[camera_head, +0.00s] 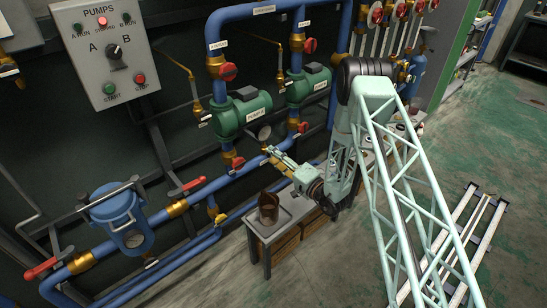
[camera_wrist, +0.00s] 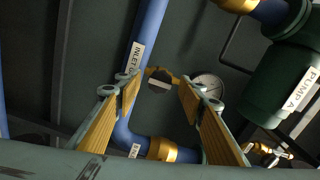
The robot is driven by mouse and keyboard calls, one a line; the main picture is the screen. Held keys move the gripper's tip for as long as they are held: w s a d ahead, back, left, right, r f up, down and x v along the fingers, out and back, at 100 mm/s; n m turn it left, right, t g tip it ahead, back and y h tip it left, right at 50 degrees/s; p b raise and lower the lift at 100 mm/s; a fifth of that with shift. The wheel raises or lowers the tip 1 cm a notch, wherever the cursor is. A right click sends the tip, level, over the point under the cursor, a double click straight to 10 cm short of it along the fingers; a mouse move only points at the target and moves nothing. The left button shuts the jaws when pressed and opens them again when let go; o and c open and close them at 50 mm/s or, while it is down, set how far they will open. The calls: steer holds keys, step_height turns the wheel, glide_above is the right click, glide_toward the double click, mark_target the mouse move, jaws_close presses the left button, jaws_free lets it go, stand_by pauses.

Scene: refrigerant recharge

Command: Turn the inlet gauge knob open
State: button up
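The inlet gauge knob (camera_wrist: 158,84) is a small dark knob on a brass fitting. In the wrist view it appears between my fingertips, with a pale label on or just below it. The round white gauge (camera_wrist: 208,84) is to its right, partly behind my right finger; it also shows in the head view (camera_head: 264,132). My gripper (camera_wrist: 161,93) is open, its fingers either side of the knob in the picture. I see no contact and cannot tell the remaining depth. In the head view my gripper (camera_head: 271,151) is just below the gauge, and I cannot make out the knob there.
A labelled blue pipe (camera_wrist: 146,42) runs beside the knob and bends below it. Green pump A (camera_wrist: 272,85) is at right.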

steer(key=v, duration=1.1)
steer(key=shift+s+d, duration=0.25)
steer(key=shift+r, duration=0.1)
